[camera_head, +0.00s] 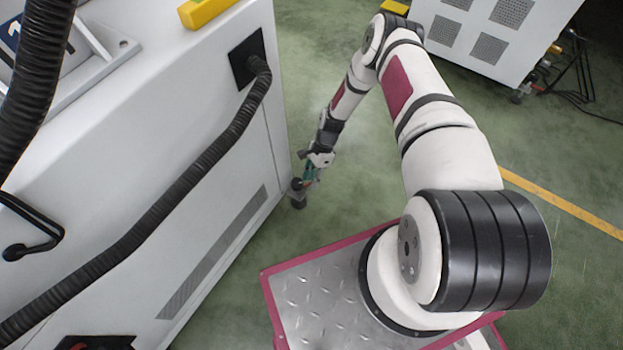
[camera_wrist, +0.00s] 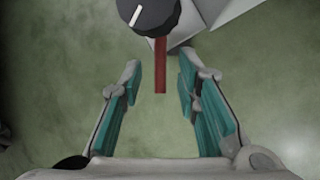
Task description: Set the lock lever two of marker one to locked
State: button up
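A red lever (camera_wrist: 160,68) sticks out below a black round wheel-like part (camera_wrist: 148,14) at the top of the wrist view. My gripper (camera_wrist: 158,82) is open, with one teal-padded finger on each side of the lever. Gaps show between the lever and both pads, and nothing is held. In the head view my gripper (camera_head: 310,175) is low, close to a dark foot or caster (camera_head: 298,197) at the white cabinet's bottom corner. The lever cannot be made out there. A partly cropped marker (camera_head: 12,32) with a digit like 1 is at the upper left.
The white cabinet (camera_head: 185,110) fills the left, with a thick black hose (camera_head: 180,183) along its side. Another white machine (camera_head: 487,40) stands at the back right. Green floor (camera_head: 560,140) with a yellow line (camera_head: 565,203) is free to the right of my arm.

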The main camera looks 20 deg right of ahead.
grip_shut()
